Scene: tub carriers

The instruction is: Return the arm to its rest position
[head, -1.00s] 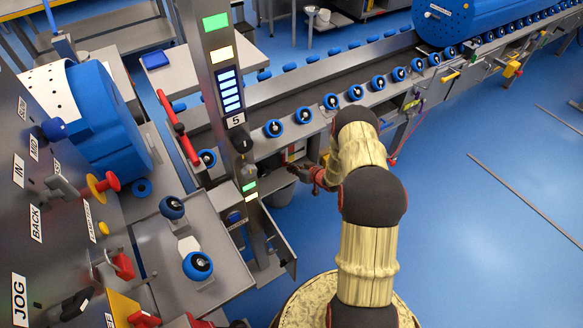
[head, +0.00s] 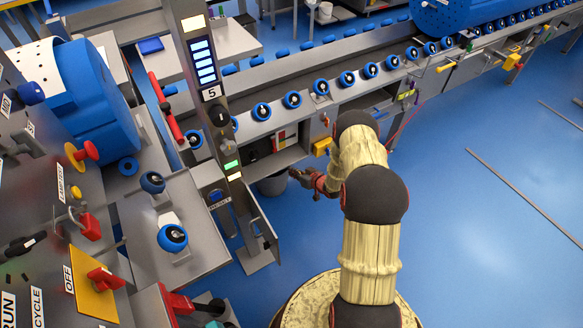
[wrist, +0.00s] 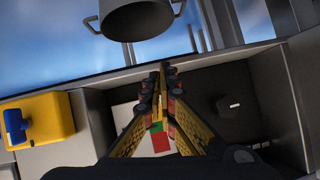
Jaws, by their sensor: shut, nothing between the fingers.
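My gripper (head: 299,176) is at the end of my arm, left of the arm's middle in the head view, in front of the conveyor frame and near the open grey recess below it. In the wrist view my gripper (wrist: 163,75) shows its two yellow and dark fingers close together, with nothing between them. My arm is bent, its cream-covered links rising from the round base at the bottom of the head view.
A conveyor (head: 330,75) with blue rollers runs behind the gripper. A grey bucket (wrist: 138,18) is close to the fingertips. A yellow box (wrist: 38,120) stands at left. A control panel (head: 45,215) is at far left. Blue floor (head: 480,220) at right is open.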

